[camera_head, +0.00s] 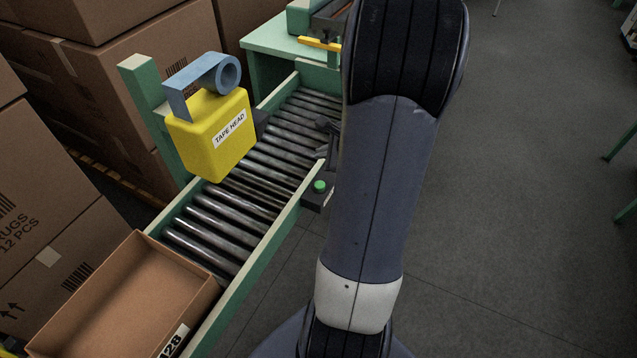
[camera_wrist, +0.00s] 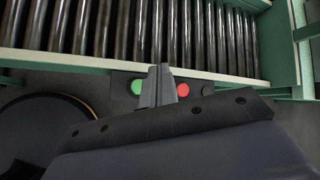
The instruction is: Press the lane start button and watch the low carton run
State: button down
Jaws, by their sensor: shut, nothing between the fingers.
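The green start button (camera_head: 319,186) sits on a dark control box (camera_head: 314,202) on the right side rail of the lane. In the wrist view the green button (camera_wrist: 138,87) is just left of my gripper (camera_wrist: 160,70), and a red button (camera_wrist: 183,90) is just right of it. My gripper's fingers are shut with nothing between them. In the head view my arm hides most of the gripper. The low carton (camera_head: 130,290), open-topped with a label, is at the near end of the roller lane (camera_head: 205,228).
A yellow tape head (camera_head: 212,135) on a green post (camera_head: 150,105) overhangs the lane. Stacked cartons (camera_head: 110,75) stand to the left. A green table (camera_head: 270,38) is at the lane's far end.

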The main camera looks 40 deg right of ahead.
jog(key=b, duration=0.5)
send_over(323, 187)
notch_tip(323, 187, down, 7)
jog(key=shift+f, duration=0.1)
jog(key=shift+f+b, duration=0.75)
jog(key=shift+b, duration=0.35)
dwell(0.8)
jog(key=shift+f+b, duration=0.4)
jog(key=shift+b, duration=0.15)
